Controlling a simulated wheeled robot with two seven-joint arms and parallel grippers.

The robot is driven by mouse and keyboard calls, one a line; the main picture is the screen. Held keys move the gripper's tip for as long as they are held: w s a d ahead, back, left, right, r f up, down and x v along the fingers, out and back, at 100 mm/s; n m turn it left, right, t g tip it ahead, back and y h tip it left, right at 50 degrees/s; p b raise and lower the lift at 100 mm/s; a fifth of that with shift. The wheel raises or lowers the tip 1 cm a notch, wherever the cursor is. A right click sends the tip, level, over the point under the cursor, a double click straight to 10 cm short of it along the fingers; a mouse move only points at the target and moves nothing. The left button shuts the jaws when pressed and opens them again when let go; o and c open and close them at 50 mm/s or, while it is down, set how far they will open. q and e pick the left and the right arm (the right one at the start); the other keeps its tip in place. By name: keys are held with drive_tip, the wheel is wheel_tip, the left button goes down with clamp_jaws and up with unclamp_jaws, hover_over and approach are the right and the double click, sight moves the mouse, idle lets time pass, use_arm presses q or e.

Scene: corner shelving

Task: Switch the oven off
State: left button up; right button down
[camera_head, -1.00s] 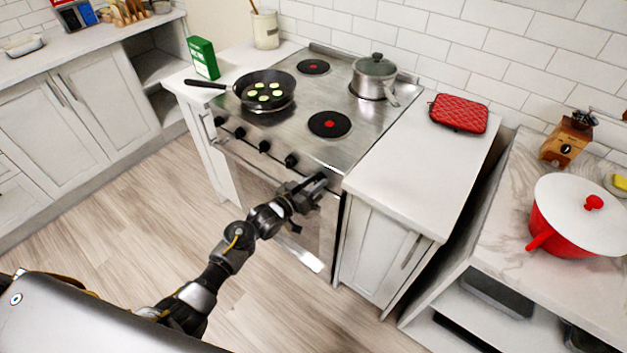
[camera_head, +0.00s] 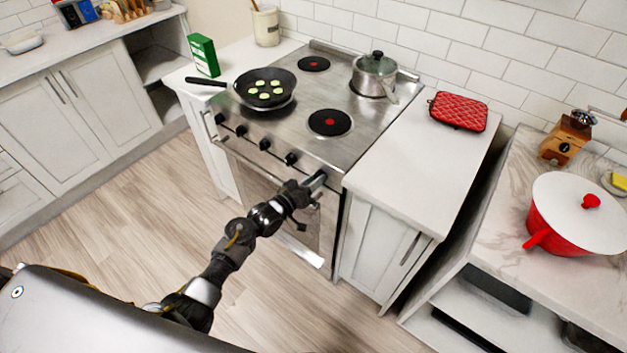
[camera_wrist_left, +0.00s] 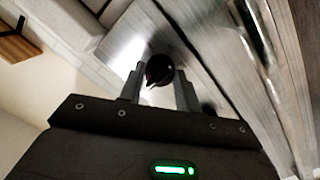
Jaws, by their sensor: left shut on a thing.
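The oven (camera_head: 270,190) is a steel stove with a row of black knobs along its front panel. My left gripper (camera_head: 319,179) is at the right end of this row. In the left wrist view, my left gripper (camera_wrist_left: 160,82) has its two fingers on either side of a black knob (camera_wrist_left: 159,70) and is shut on it. In the head view the gripper hides this knob. The other knobs, such as the one beside it (camera_head: 291,159), are free. My right gripper is not in view.
A frying pan (camera_head: 282,94) with green slices and a lidded pot (camera_head: 373,80) stand on the cooktop. White counters flank the oven; a red pot holder (camera_head: 458,111) lies on the right one. The oven door handle (camera_head: 240,158) runs below the knobs. The floor in front is clear.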

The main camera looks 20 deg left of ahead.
use_arm(q)
drive_tip(key=o, duration=1)
drive_tip(key=shift+s, duration=0.1)
drive_tip(key=shift+b+v, duration=0.8)
drive_tip(key=shift+v, duration=4.55)
